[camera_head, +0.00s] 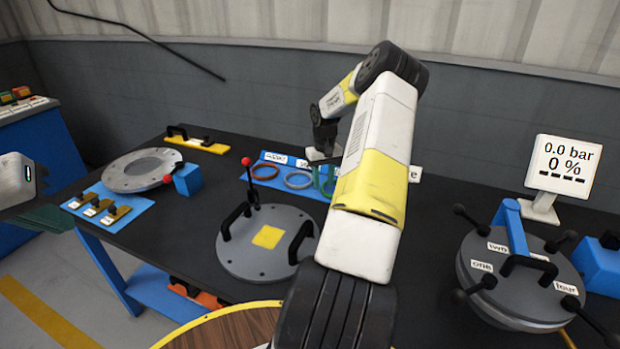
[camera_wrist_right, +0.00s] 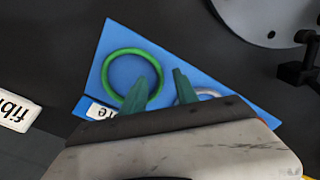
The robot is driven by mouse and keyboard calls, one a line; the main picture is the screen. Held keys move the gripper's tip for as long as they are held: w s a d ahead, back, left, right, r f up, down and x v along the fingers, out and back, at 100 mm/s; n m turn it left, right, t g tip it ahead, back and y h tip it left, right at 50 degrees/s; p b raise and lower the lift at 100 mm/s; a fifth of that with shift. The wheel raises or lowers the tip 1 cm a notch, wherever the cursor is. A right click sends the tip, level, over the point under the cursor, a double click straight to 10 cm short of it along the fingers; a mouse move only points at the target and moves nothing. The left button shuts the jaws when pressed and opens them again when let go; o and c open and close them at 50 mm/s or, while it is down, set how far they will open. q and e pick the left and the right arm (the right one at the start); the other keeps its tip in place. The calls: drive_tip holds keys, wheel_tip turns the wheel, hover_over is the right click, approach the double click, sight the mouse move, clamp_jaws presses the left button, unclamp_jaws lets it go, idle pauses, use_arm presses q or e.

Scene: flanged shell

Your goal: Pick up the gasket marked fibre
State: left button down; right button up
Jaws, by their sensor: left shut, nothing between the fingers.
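The green ring gasket (camera_wrist_right: 110,65) lies on a blue mat (camera_wrist_right: 200,80); a partly covered label (camera_wrist_right: 100,112) beside it ends in "re". In the wrist view my right gripper (camera_wrist_right: 162,72) is open, its two green fingers on either side of the ring's right part. I cannot tell whether they touch it. In the head view the right gripper (camera_head: 322,178) is at the mat's right end and partly hides the green ring. A grey ring (camera_wrist_right: 208,93) lies beside it, and a reddish ring (camera_head: 265,172) lies further left. My left gripper (camera_head: 60,218) is shut and empty at the left edge.
A white card (camera_wrist_right: 15,110) reading "fibr", cut off, stands near the mat. A grey flange lid (camera_head: 268,258) with black handles and a yellow square is in front. A round clamped cover (camera_head: 480,265) and a pressure display (camera_head: 563,165) are right. A grey ring flange (camera_head: 140,172) is left.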

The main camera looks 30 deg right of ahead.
wheel_tip(320, 180, down, 2)
drive_tip(key=shift+f, duration=0.2)
clamp_jaws()
drive_tip(key=shift+r, duration=0.15)
